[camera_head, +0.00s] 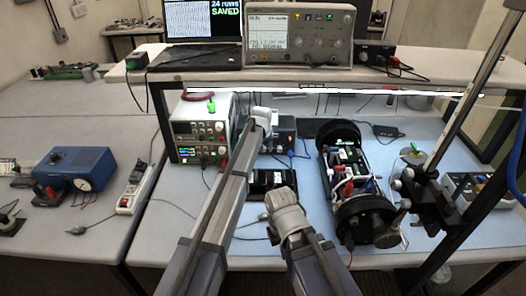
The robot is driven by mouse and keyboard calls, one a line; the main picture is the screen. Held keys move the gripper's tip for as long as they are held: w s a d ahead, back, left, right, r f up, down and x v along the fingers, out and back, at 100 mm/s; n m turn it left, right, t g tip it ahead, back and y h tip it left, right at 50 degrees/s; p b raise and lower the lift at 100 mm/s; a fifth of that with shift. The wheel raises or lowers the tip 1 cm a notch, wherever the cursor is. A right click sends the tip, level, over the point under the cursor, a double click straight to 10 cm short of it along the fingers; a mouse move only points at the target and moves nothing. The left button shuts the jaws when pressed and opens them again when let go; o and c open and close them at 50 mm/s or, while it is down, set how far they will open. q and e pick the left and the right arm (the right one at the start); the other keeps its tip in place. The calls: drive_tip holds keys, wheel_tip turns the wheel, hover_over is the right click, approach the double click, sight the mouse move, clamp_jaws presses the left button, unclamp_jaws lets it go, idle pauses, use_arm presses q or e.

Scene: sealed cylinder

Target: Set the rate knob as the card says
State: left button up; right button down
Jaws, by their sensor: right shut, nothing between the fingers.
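I cannot tell which knob is the rate knob, and I cannot make out a card. A beige bench instrument (337,52) with a screen and several knobs stands on the raised shelf. My right gripper (282,200) is shut and empty above the front of the bench, near a small black box (262,179). My left arm reaches across the bench to its end (262,116), beside a dark box with terminals (283,134). Its fingers are too small to read. My left arm hides part of the bench and the stacked power supplies (200,128).
A screen (210,18) reads "24 rows SAVED". A blue box with a dial (80,168) and a power strip (132,190) are on the left. A black open device with wires (346,165) and a metal stand (463,100) are on the right. The shelf (190,72) overhangs the bench.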

use_arm(q)
drive_tip(key=shift+c, duration=0.3)
clamp_jaws()
idle(0.3)
drive_tip(key=shift+a+f+n+h+b, duration=0.1)
drive_tip(key=shift+a+n+h+b, duration=0.25)
drive_tip(key=shift+h, duration=0.75)
use_arm(e)
drive_tip(key=shift+f, duration=0.4)
use_arm(q)
drive_tip(key=shift+h+b, duration=0.4)
drive_tip(key=shift+h, duration=0.2)
use_arm(e)
drive_tip(key=shift+f, duration=0.35)
use_arm(q)
drive_tip(key=shift+h, duration=0.4)
use_arm(e)
drive_tip(key=shift+f, duration=0.1)
